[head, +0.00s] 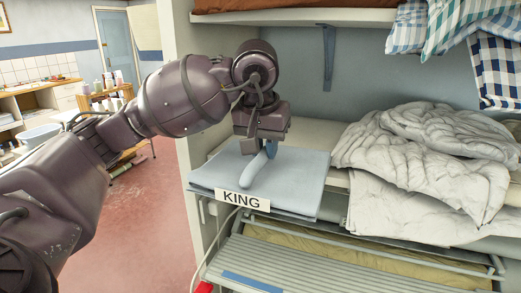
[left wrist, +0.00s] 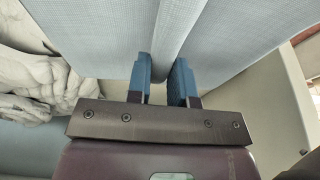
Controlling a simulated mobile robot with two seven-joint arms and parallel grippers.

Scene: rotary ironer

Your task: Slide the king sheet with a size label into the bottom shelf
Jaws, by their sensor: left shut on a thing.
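The folded light-blue king sheet (head: 300,180) lies on the left part of a pale shelf, its front edge reaching to about the shelf's front. A white "KING" label (head: 242,199) shows at its front edge. My left gripper (head: 270,150) is above the sheet, pointing down, shut on a raised fold of its cloth. In the left wrist view, the blue fingertips (left wrist: 162,82) stand either side of this fold, and the sheet (left wrist: 235,35) spreads to both sides. My right gripper is in neither view.
Crumpled white cloth (head: 425,165) fills the shelf to the right of the sheet. An upright side panel (head: 185,110) bounds it at left. A higher shelf (head: 300,17) is overhead, with checked cloths (head: 455,25) hanging at right. A grey slatted surface (head: 350,270) lies below.

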